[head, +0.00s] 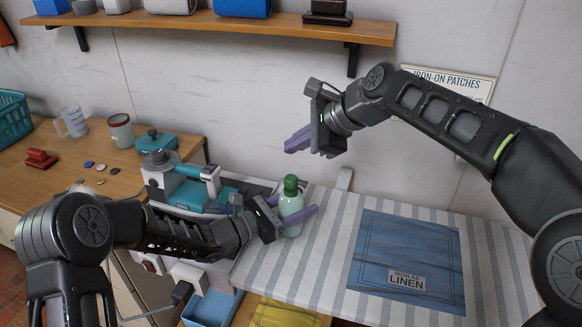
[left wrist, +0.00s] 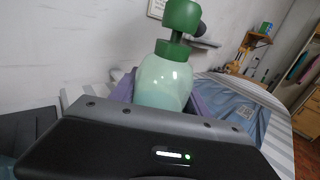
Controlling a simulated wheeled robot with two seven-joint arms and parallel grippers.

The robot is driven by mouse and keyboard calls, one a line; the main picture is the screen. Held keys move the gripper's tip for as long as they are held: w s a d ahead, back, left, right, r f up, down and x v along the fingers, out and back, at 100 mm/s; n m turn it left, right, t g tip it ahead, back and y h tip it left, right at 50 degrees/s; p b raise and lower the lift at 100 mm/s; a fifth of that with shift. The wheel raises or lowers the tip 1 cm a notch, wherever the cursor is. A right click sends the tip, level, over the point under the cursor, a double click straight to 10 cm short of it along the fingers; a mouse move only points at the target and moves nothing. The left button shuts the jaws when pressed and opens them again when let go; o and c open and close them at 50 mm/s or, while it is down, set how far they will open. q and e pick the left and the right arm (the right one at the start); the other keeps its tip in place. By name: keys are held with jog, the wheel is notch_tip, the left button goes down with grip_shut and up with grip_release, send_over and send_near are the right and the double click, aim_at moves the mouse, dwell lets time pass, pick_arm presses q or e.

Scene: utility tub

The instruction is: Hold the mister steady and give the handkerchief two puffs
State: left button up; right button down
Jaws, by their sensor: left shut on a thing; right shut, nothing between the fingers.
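The mister (head: 291,207) is a pale green bottle with a dark green spray head. It stands upright over the left end of the striped ironing board, and I cannot tell whether its base touches the board. My left gripper (head: 290,220) is shut around its body. In the left wrist view the mister (left wrist: 163,82) rises between the purple fingers, its green head at the top. The handkerchief (head: 405,262) is a blue cloth lying flat on the board, right of the mister, with a linen label on it. My right gripper (head: 300,140) is shut and empty, raised above and behind the mister.
The striped ironing board (head: 335,225) is bare between mister and handkerchief. A teal and grey appliance (head: 190,190) stands left of the mister. A wooden counter (head: 75,180) holds a mug, a canister and buttons. A shelf (head: 230,27) runs along the wall above.

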pick_arm(q)
jog(key=o, duration=1.7)
jog(key=shift+a, duration=0.15)
jog(key=v, duration=1.1)
jog(key=shift+s+a, duration=0.2)
jog(key=shift+a, duration=0.15)
